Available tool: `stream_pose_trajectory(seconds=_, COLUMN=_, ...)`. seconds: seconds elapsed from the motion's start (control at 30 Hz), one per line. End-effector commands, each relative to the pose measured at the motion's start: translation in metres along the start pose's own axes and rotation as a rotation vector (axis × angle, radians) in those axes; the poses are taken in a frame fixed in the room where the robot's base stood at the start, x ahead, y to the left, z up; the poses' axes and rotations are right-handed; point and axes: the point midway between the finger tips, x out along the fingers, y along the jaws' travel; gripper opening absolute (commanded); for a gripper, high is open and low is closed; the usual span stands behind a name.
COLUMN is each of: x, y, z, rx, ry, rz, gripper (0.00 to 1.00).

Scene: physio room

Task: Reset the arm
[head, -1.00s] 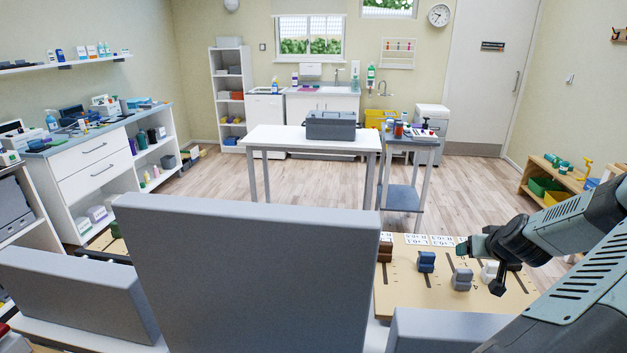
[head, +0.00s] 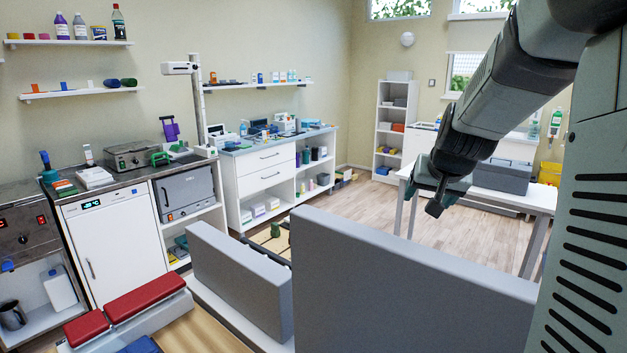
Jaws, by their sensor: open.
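My gripper (head: 437,197) hangs at the end of my grey-green arm on the right of the head view, pointing down and to the left. It is open, and I see nothing held in it. It appears in front of the white table (head: 541,196) and the room's back part, above the tall grey panel (head: 400,285). The fingers are small and dark here, so their gap is hard to make out.
A lower grey panel (head: 238,275) stands left of the tall one. Red pads (head: 146,294) lie at the front left. A white cabinet (head: 118,245) and drawer unit (head: 263,185) line the left wall. Wooden floor (head: 360,208) is open beyond the panels. A grey case (head: 502,177) sits on the table.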

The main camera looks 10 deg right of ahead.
Motion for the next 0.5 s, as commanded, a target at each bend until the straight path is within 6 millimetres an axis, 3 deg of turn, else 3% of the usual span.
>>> stream_pose_trajectory(seconds=0.03, x=-0.025, y=-0.036, z=0.009, rx=-0.062, ry=-0.012, rz=-0.026, gripper=0.72)
stream_pose_trajectory(seconds=0.2, x=-0.106, y=-0.119, z=0.065, rx=-0.253, ry=-0.087, rz=-0.116, gripper=0.72)
stream_pose_trajectory(seconds=0.3, x=-0.152, y=-0.150, z=0.102, rx=-0.346, ry=-0.121, rz=-0.178, gripper=0.72)
stream_pose_trajectory(seconds=0.5, x=-0.224, y=-0.178, z=0.172, rx=-0.495, ry=-0.175, rz=-0.307, gripper=0.72)
